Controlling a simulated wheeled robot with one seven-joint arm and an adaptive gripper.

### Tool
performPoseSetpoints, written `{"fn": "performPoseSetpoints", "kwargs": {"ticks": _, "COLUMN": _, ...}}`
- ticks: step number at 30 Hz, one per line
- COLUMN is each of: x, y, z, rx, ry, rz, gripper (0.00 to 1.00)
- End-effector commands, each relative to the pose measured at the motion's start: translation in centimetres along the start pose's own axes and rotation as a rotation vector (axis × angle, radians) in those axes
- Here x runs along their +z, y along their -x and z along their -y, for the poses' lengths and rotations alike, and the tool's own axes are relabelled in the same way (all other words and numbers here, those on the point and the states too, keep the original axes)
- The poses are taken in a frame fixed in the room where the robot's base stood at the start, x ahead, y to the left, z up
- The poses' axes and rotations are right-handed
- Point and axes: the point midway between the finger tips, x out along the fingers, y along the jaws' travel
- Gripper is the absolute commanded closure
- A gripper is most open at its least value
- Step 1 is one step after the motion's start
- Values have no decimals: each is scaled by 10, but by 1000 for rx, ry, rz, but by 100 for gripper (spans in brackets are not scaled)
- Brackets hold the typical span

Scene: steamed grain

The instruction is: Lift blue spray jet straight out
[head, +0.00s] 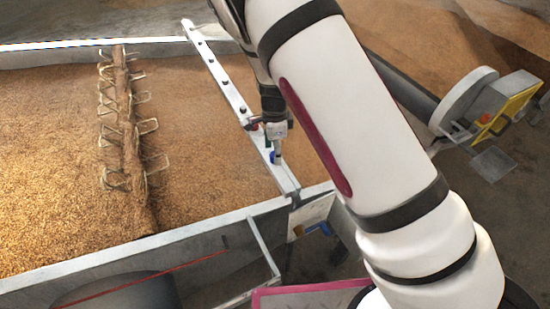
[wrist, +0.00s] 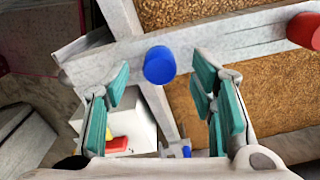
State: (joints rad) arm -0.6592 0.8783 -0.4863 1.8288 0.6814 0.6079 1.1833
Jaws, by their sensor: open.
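The blue spray jet (wrist: 159,65) sits on the pale metal bar (wrist: 235,38) in the wrist view, its round blue top facing the camera. In the head view the blue jet (head: 273,156) shows small on the bar (head: 218,80), partly hidden by my gripper. My gripper (wrist: 163,85) is open, with teal finger pads to the left and right of the blue jet. The jet lies between the fingers in the picture, nearer the left one, and I see no contact. In the head view my gripper (head: 276,145) is over the near end of the bar.
A red jet (wrist: 304,30) stands farther along the bar, right of my gripper. Grain fills the trough (head: 60,150), where a paddled shaft (head: 127,130) lies. The trough's metal wall (head: 200,238) runs close below. A machine with a yellow frame (head: 507,108) stands at right.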

Motion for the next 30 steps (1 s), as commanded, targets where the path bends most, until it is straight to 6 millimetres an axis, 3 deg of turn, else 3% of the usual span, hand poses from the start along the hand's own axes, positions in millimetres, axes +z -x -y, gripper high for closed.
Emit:
{"fn": "performPoseSetpoints", "kwargs": {"ticks": 6, "x": -1, "y": -24, "z": 0, "rx": 1, "ry": 1, "rz": 0, "gripper": 49}}
{"fn": "performPoseSetpoints", "kwargs": {"ticks": 14, "x": -1, "y": -26, "z": 0, "rx": 0, "ry": 1, "rz": 0, "gripper": 49}}
{"fn": "performPoseSetpoints", "kwargs": {"ticks": 18, "x": -1, "y": -26, "z": 0, "rx": 0, "ry": 1, "rz": 0, "gripper": 81}}
{"fn": "performPoseSetpoints", "kwargs": {"ticks": 21, "x": -1, "y": -26, "z": 0, "rx": 0, "ry": 1, "rz": 0, "gripper": 99}}
{"fn": "performPoseSetpoints", "kwargs": {"ticks": 30, "x": -1, "y": -24, "z": 0, "rx": -1, "ry": 1, "rz": 0, "gripper": 99}}
